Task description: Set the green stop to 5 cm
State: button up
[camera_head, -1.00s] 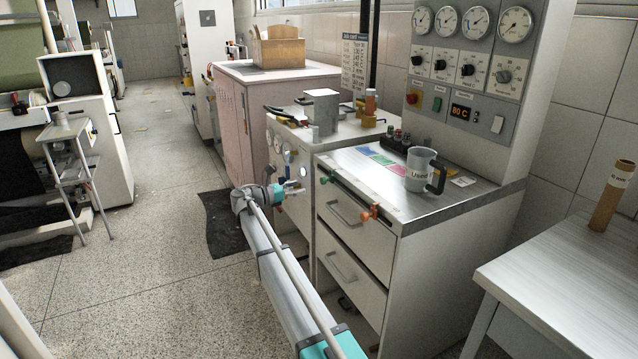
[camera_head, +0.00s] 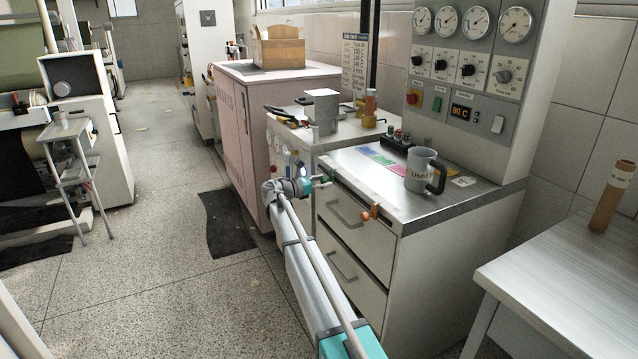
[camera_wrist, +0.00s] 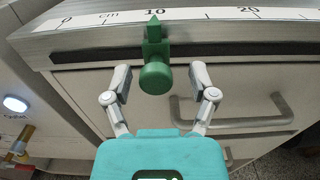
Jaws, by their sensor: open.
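The green stop (camera_wrist: 155,70) sits on the front rail of the drawer cabinet, its pointer at about the 10 mark of the cm scale (camera_wrist: 200,14). It also shows in the head view (camera_head: 334,176), partly hidden by my gripper. My gripper (camera_wrist: 161,79) is open, with one finger on each side of the green knob. Gaps show between the fingers and the knob, so they look apart from it. In the head view my gripper (camera_head: 320,181) is at the left end of the cabinet's front edge.
An orange stop (camera_head: 371,213) sits farther right on the same rail. A drawer handle (camera_wrist: 232,115) lies below the rail. A grey mug (camera_head: 420,172) and colored cards (camera_head: 384,161) are on the cabinet top. Open floor lies to the left.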

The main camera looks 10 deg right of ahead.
grip_shut()
jog(key=w, duration=0.1)
jog(key=w+a, duration=0.1)
jog(key=w, duration=0.2)
jog(key=shift+w+a, duration=0.25)
jog(key=shift+w, duration=0.15)
dwell(0.3)
grip_release()
jog(key=shift+a, duration=0.1)
